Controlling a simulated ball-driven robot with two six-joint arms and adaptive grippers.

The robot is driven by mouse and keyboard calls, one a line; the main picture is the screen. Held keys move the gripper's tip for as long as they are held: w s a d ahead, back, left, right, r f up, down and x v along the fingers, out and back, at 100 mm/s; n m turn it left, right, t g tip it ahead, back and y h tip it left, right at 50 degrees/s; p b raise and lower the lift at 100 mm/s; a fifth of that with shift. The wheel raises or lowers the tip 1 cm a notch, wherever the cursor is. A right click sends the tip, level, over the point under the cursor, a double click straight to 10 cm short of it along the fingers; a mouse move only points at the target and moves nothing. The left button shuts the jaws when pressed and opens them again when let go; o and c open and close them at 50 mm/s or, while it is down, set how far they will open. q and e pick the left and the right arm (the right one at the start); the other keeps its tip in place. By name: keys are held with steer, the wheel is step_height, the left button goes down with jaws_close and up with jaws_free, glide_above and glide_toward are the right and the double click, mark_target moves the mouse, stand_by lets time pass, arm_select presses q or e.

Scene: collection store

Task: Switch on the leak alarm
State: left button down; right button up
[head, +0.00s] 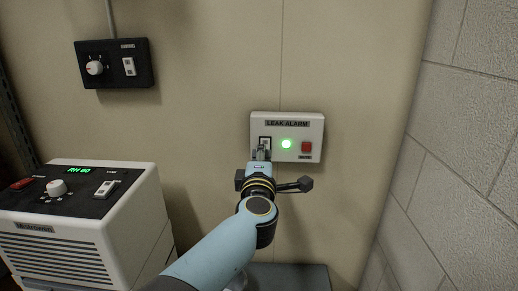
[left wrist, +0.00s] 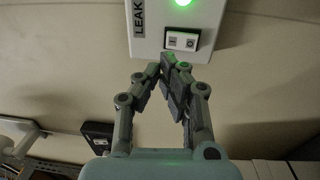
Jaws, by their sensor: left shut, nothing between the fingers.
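The leak alarm (head: 297,132) is a white box on the beige wall, labelled LEAK ALARM; it also shows at the top of the left wrist view (left wrist: 208,22). Its green lamp (head: 286,144) is lit. A red button (head: 306,147) sits at the right. A white rocker switch (left wrist: 182,41) in a black frame sits at the left, partly hidden in the head view by my left gripper (head: 262,153). That gripper is shut and empty, its fingertips (left wrist: 167,60) at the switch's lower edge. I cannot tell whether they touch it. My right gripper is not in view.
A black control box (head: 113,74) with a knob and a rocker switch hangs on the wall at upper left. A white dehumidifier (head: 128,217) with a green display stands at lower left. A white block wall (head: 470,150) closes off the right side.

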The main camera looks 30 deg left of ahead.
arm_select(q)
steer(key=v, duration=0.7)
steer(key=shift+w+d+r, duration=0.15)
steer(key=shift+d+r, duration=0.1)
steer(key=shift+r, duration=0.3)
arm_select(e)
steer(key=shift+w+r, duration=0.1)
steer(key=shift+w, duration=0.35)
